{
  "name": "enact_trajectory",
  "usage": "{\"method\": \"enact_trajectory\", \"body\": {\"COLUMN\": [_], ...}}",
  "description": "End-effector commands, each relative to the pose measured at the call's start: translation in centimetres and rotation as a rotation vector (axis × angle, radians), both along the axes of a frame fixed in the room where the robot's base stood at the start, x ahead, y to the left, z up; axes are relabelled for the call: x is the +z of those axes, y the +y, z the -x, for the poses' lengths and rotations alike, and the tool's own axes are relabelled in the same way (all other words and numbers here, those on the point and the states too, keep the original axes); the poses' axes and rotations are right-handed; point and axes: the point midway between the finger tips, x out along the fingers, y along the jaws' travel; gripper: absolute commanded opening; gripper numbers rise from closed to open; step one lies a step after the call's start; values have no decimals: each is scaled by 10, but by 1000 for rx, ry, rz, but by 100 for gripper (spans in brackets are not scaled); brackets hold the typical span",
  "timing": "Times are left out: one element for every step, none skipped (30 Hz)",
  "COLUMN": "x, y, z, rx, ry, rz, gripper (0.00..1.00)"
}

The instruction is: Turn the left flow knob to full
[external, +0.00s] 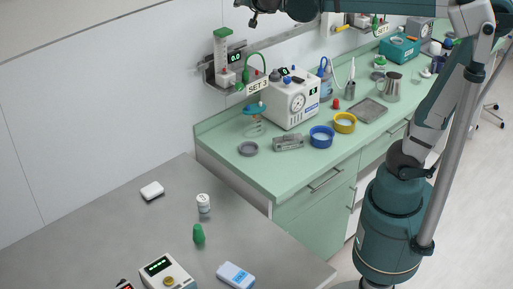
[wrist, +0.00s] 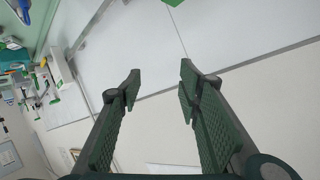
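The left flowmeter (external: 222,56) is a clear upright tube with a green top, on a grey wall rail beside a "00" display and the "SET 3" sign (external: 257,86). A small green part (external: 246,76) shows at its base by the green hose; I cannot tell whether this is the flow knob, or how far the knob is turned. My gripper (external: 254,17) is at the top edge, above and right of the flowmeter, apart from it and partly out of frame. In the wrist view my gripper (wrist: 160,80) is open, with nothing between its fingers.
A white suction unit (external: 291,100) with a gauge stands on the green counter (external: 235,160) below the rail. A grey table (external: 110,225) is in front; the wall above the rail is clear.

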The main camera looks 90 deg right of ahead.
Motion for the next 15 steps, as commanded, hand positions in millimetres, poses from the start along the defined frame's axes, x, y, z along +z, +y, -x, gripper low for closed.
{"method": "enact_trajectory", "body": {"x": [-4, -3, -2, -2, -2, -2, -3, -3, -3, -5, -6, -7, -8, -9, -10], "y": [4, 5, 9, 11, 14, 18, 21, 24, 29, 33, 37, 43, 47, 51, 55], "z": [5, 6, 8, 9, 10, 12, 14, 15, 17, 18, 19, 21, 22, 23, 24], "rx": [34, 56, 86, 107, 129, 158, 180, 202, 231, 253, 274, 302, 322, 338, 361], "ry": [4, 6, 12, 16, 20, 26, 31, 38, 45, 50, 58, 66, 72, 77, 84], "rz": [37, 61, 93, 116, 140, 171, 194, 219, 251, 273, 297, 327, 347, 367, 390], "gripper": [35, 35, 35, 35, 35, 35, 35, 35, 35, 35, 35, 35, 35, 35, 35]}}
